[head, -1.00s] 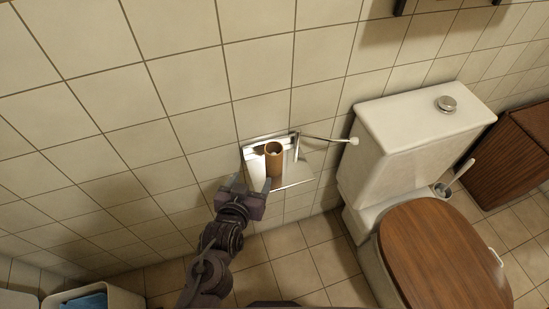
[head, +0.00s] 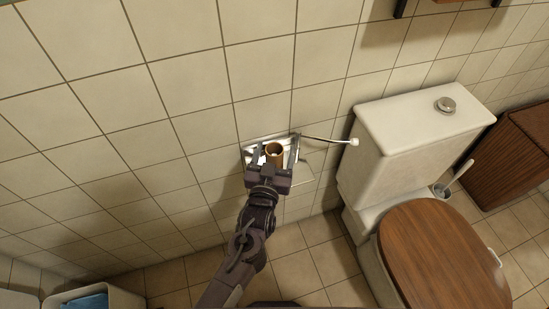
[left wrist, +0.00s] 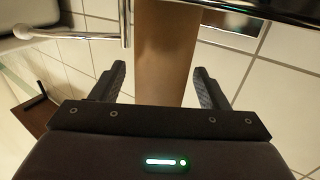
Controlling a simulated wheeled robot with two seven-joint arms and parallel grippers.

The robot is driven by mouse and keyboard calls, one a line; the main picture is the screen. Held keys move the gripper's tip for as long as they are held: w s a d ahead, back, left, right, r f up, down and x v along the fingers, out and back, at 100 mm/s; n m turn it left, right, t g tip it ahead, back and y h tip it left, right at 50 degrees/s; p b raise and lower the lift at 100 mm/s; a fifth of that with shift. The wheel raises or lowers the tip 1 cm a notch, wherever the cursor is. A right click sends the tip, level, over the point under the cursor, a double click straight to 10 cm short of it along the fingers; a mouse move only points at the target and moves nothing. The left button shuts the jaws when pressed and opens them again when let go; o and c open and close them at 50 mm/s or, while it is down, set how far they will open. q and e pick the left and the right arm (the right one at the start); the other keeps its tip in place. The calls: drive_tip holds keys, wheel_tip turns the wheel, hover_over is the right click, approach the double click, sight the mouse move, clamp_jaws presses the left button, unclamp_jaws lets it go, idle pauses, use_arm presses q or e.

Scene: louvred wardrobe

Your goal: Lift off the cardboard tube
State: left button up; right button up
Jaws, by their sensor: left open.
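The brown cardboard tube (head: 273,151) stands upright at the metal wall holder (head: 251,157), its open top showing in the head view. My left gripper (head: 270,165) is open at the tube, with one finger on each side. In the left wrist view the tube (left wrist: 163,50) rises between the two fingers of the left gripper (left wrist: 160,85), with a gap to each finger. The gripper hides the lower part of the tube in the head view. My right gripper is not in view.
A thin rod (head: 325,139) with a white knob sticks out right from the holder. The white toilet tank (head: 415,135) and wooden toilet lid (head: 440,255) stand to the right. A tiled wall (head: 180,90) lies behind. A bin (head: 95,297) is at bottom left.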

use_arm(q)
drive_tip(key=shift+w+d, duration=0.15)
drive_tip(key=shift+w, duration=0.5)
drive_tip(key=c, duration=1)
drive_tip(key=shift+r, duration=0.15)
drive_tip(key=shift+c, duration=0.2)
wheel_tip(320, 180, up, 20)
drive_tip(key=p, duration=1.9)
drive_tip(key=shift+s, duration=0.1)
